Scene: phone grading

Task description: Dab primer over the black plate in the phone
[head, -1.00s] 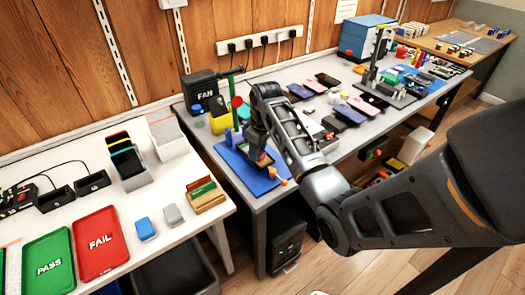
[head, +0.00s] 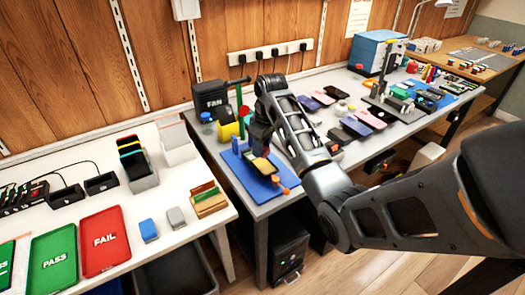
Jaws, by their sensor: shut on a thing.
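The phone (head: 263,166) lies on the blue mat (head: 259,187) at the near left end of the grey bench. It looks dark-edged with a yellowish face; the black plate in it is too small to make out. My gripper (head: 260,146) is at the far side of the phone, over the mat, seen from behind and partly covered by my own wrist. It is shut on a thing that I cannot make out. Whether that thing touches the phone cannot be told.
A blue post (head: 236,145) stands on the mat's left, and orange pieces (head: 277,180) lie near its right edge. A yellow tub (head: 229,130) and the FAN box (head: 210,97) stand behind. More phones (head: 369,119) lie to the right.

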